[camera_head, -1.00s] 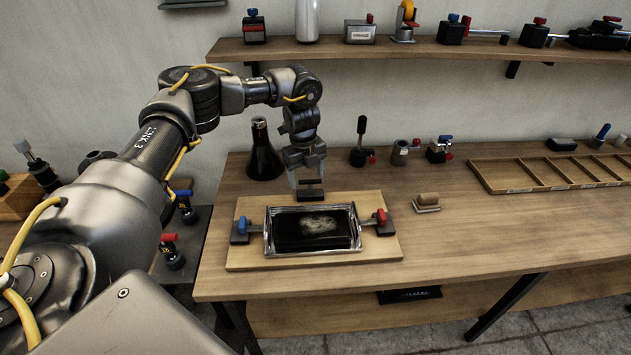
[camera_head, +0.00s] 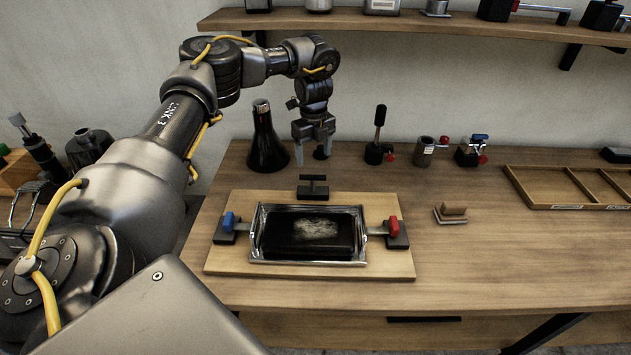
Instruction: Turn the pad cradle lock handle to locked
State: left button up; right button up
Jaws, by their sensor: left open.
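The pad cradle (camera_head: 258,250) is a silver metal frame around a black pad (camera_head: 318,236) with a pale smudge. It lies on a light wooden board (camera_head: 305,269). A blue handle (camera_head: 228,222) stands upright on a black block at its left. A red handle (camera_head: 394,226) stands upright on a block at its right. A black T-shaped handle (camera_head: 313,187) sits on a block behind the cradle. I cannot tell which one is the lock handle. My left gripper (camera_head: 313,157) points down, open and empty, above and behind the T-handle, apart from it. My right gripper is out of view.
A dark conical flask (camera_head: 267,147) stands left of my left gripper. A black lever (camera_head: 379,140) and small red- and blue-handled fixtures stand to the right. A wooden block (camera_head: 452,211) and a divided tray (camera_head: 571,186) lie farther right. A shelf (camera_head: 430,25) runs above.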

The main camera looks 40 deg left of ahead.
aim_at(313, 178)
pick_arm(q)
jog(key=shift+s+f, duration=0.2)
jog(key=shift+f, duration=0.05)
notch_tip(313, 178, down, 9)
jog(key=p, duration=0.2)
jog(key=shift+p, duration=0.35)
jog(key=shift+f, duration=0.45)
jog(key=shift+c, duration=0.4)
